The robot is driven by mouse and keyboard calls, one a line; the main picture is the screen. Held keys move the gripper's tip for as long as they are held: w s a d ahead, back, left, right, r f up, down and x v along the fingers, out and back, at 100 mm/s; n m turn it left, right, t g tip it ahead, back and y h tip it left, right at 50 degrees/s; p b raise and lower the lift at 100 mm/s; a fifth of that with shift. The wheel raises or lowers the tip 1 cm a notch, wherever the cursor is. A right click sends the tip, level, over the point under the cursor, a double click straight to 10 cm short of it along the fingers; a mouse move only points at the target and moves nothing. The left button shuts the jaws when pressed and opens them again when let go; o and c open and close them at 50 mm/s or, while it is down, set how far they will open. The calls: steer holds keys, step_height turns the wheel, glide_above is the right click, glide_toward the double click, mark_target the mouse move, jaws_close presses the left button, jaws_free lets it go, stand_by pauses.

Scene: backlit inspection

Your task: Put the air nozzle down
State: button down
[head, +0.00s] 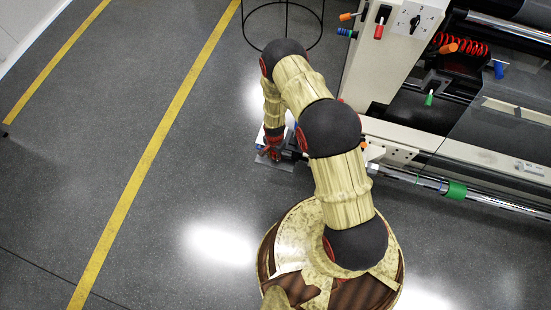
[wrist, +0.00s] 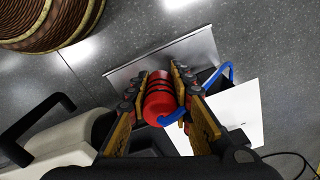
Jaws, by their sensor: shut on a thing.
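The air nozzle appears to be the red cylinder (wrist: 158,102) in the wrist view, with a blue hose (wrist: 222,70) curving off to its right. My gripper (wrist: 159,72) is shut on it, one finger on each side of the red body. The nozzle's far end is hidden. A grey metal plate or ledge (wrist: 196,50) lies just beyond the fingertips; I cannot tell whether the nozzle touches it. In the head view, my gripper (head: 272,150) is small and partly hidden by my arm, beside the pale machine.
A white panel (wrist: 236,112) is close to the right finger in the wrist view. In the head view, the pale machine (head: 375,65) with rollers fills the right, and a black wire stand (head: 284,40) is at the top. Open grey floor lies left.

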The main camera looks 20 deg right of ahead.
steer(key=shift+w+d+f, duration=0.25)
steer(key=shift+f, duration=0.15)
steer(key=shift+w+d+f+b, duration=0.1)
steer(key=shift+w+f+b, duration=0.1)
steer(key=shift+f+b, duration=1.15)
steer(key=shift+f+p, duration=0.3)
steer(key=shift+f, duration=0.1)
steer(key=shift+f, duration=0.15)
steer(key=c, duration=1.8)
jaws_free()
steer(key=shift+c, duration=0.2)
